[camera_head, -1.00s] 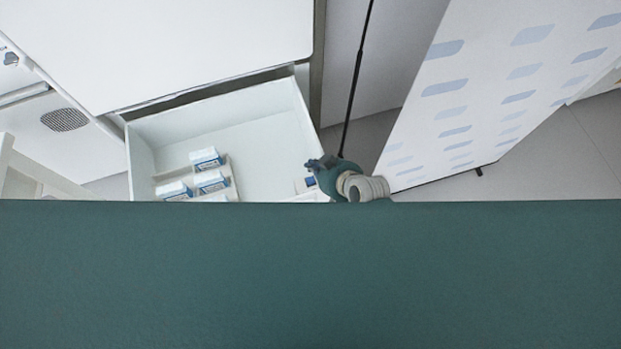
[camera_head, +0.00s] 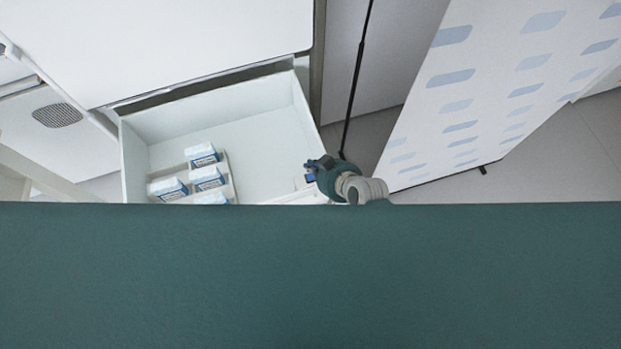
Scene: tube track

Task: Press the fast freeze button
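My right gripper (camera_head: 312,170) shows small at the right front corner of an open white drawer (camera_head: 255,150). Its dark green wrist and grey arm link come up from behind the large green surface in the lower half of the view. Whether its fingers are open or shut is too small to tell. My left gripper is not in view. I cannot make out a fast freeze button in this view.
Several small blue and white boxes (camera_head: 206,178) sit in a rack at the drawer's left. A white cabinet top (camera_head: 170,45) lies behind the drawer. A white panel with blue patches (camera_head: 520,80) stands at right. Grey floor shows between them.

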